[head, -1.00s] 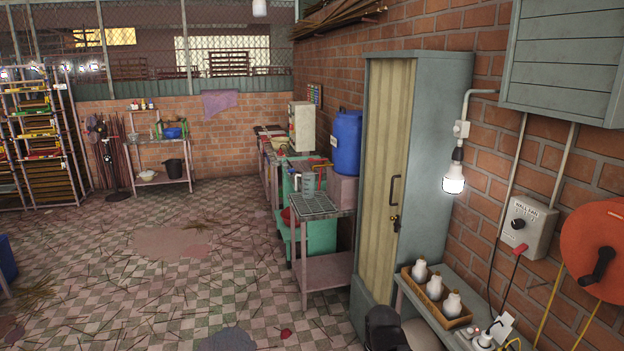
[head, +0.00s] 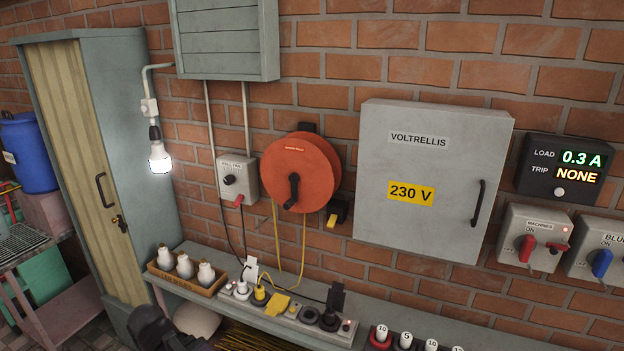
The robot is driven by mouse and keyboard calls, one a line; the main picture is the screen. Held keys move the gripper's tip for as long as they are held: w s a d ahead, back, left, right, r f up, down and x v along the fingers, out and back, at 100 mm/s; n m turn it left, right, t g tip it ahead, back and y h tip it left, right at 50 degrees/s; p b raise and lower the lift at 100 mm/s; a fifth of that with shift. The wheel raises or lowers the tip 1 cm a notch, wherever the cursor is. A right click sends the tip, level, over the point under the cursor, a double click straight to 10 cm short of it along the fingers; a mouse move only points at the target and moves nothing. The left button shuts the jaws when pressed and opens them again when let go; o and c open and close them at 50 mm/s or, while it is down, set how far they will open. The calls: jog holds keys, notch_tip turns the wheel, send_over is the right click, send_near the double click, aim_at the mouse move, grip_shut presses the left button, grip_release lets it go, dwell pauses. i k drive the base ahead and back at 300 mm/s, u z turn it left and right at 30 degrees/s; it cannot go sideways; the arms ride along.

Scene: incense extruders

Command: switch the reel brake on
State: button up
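An orange cable reel (head: 317,160) hangs on the brick wall at the middle of the head view, with a black crank handle (head: 293,190) on its face. A small black box with a yellow lever or tab (head: 333,221) sits at the reel's lower right; it may be the reel brake, but I can read no label on it. A yellow cord (head: 304,245) hangs from the reel to the shelf. A dark rounded shape at the bottom left may be part of my arm; I cannot make out gripper fingers.
A grey switch box (head: 224,191) is left of the reel, and a grey 230 V cabinet (head: 430,225) is to its right. A lit bulb (head: 160,160) hangs beside the locker (head: 125,120).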

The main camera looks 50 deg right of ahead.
aim_at(333, 218)
jog(key=z, duration=1.4)
jog(key=k, duration=0.95)
jog(key=i, duration=0.65)
